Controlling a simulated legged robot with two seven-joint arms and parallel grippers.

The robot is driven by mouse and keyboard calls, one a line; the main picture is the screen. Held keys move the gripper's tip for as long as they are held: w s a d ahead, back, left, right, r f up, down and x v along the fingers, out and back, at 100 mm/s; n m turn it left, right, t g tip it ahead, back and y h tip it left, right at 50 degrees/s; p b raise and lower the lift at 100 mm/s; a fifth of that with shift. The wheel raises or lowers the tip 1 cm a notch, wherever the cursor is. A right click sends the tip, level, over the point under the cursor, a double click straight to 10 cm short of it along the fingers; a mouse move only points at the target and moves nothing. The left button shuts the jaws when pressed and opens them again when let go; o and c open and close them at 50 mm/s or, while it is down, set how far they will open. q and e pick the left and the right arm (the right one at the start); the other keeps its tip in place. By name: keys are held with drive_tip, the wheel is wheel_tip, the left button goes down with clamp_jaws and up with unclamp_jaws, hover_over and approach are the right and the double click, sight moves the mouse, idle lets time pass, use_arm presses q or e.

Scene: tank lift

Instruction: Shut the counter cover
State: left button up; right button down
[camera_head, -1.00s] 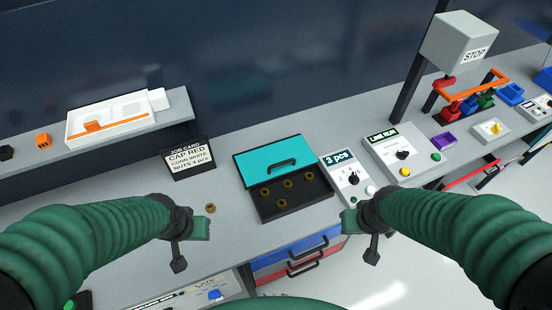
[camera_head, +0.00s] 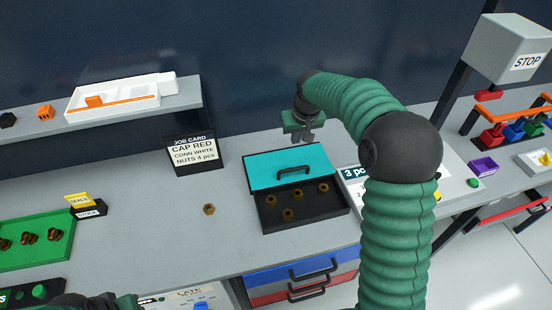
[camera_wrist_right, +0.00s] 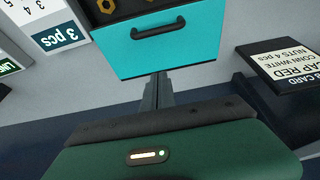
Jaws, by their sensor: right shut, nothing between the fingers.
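The counter cover (camera_head: 289,166) is a teal panel with a black handle (camera_head: 293,171). It covers the back part of a black tray (camera_head: 305,214); the front part is open and shows several brass nuts. My right gripper (camera_head: 303,139) is shut and empty, just behind the cover's back edge. In the right wrist view its fingertips (camera_wrist_right: 157,78) point at that edge of the cover (camera_wrist_right: 160,58); whether they touch it I cannot tell. Part of my left gripper (camera_head: 125,302) shows at the bottom edge, its fingers not clear.
A loose nut (camera_head: 209,209) lies left of the tray. A job card (camera_head: 193,152) stands behind it. A green tray (camera_head: 35,255) with brown parts is at the left. My right arm hides part of the panel marked 3 pcs (camera_head: 354,184). The counter between is clear.

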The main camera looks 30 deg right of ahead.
drive_tip(key=p, duration=0.1)
hover_over(295, 173)
drive_tip(key=w+d, duration=0.1)
drive_tip(key=w, duration=0.3)
wheel_tip(295, 173, down, 9)
drive_tip(key=shift+w+f, duration=0.1)
drive_tip(key=shift+f, duration=0.05)
drive_tip(key=s, duration=0.2)
drive_tip(key=s+p, duration=0.1)
drive_tip(key=shift+s+a+f, duration=0.15)
drive_tip(key=shift+s+a, duration=0.1)
drive_tip(key=shift+s, duration=0.05)
drive_tip(key=shift+s+a, duration=0.2)
drive_tip(key=shift+s, duration=0.1)
drive_tip(key=shift+a, duration=0.1)
drive_tip(key=shift+w+f, duration=0.1)
drive_tip(key=shift+w, duration=0.05)
